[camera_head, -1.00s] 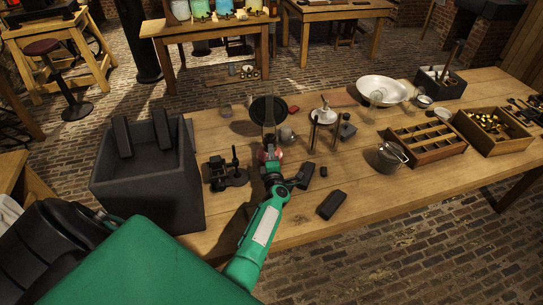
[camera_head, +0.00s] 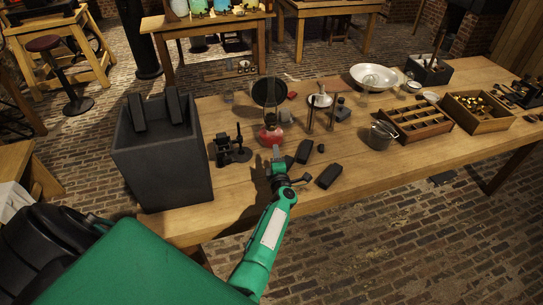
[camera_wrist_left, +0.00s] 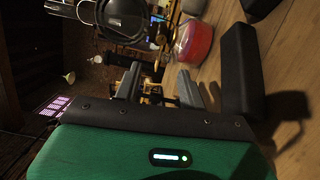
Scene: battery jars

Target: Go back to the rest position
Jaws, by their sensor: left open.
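My left gripper (camera_head: 277,153) is over the front part of the wooden table (camera_head: 370,160), with its green arm coming in from the lower left. In the left wrist view its two grey fingers (camera_wrist_left: 158,85) stand apart with nothing held between them. A red-based lamp (camera_head: 271,135) stands just beyond the fingertips, apart from them. It also shows in the left wrist view (camera_wrist_left: 193,42). My right gripper is not in view.
A tall dark bin (camera_head: 165,165) stands at the table's left end. Black blocks (camera_head: 328,176) lie right of my gripper, and a black stand (camera_head: 232,150) is on its left. A metal pot (camera_head: 381,135) and wooden trays (camera_head: 416,122) stand further right. The front right strip is clear.

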